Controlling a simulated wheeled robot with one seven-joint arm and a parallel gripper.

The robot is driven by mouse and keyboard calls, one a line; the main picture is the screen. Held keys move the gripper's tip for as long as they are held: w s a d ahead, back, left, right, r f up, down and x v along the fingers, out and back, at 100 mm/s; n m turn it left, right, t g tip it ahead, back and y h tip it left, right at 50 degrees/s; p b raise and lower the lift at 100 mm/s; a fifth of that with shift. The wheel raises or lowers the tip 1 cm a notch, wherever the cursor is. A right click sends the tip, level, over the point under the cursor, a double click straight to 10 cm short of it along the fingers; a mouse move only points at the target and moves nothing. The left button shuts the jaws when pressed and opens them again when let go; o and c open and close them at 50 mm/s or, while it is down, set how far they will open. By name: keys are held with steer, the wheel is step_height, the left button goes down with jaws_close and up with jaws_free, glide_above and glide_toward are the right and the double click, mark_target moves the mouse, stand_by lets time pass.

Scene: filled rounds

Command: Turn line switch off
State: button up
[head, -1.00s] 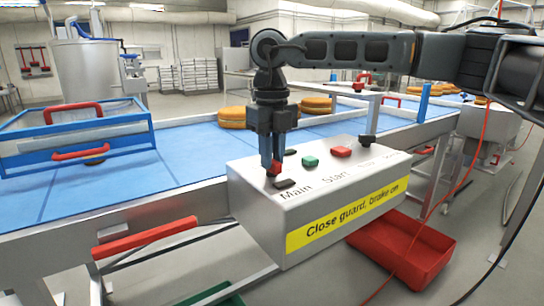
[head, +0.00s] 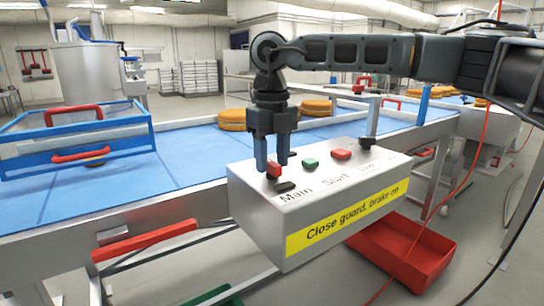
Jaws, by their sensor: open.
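A grey control box (head: 262,222) with a yellow strip reading "Close guard, brake on" stands at the front of the conveyor. At the left of its sloped top, by the word "Main", is a red switch lever (head: 274,171) on a dark base plate (head: 286,186). My gripper (head: 272,164) points down over this lever. Its two fingers are apart, with the lever low between or just in front of them. I cannot tell whether they touch it. Part of the lever and plate is hidden by the fingers. The lever's exact tilt is unclear.
Right of the lever are a green button (head: 310,163) by "Start", a red button (head: 341,155) and a black knob (head: 367,141). Behind runs a blue conveyor (head: 190,148) with orange rounds (head: 231,120). A blue guard frame (head: 75,142) stands left. A red crate (head: 415,252) lies below.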

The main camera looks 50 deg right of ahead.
mark_target(272, 163)
step_height(272, 163, up, 8)
steer(key=shift+f, duration=0.1)
stand_by(0.4)
stand_by(0.4)
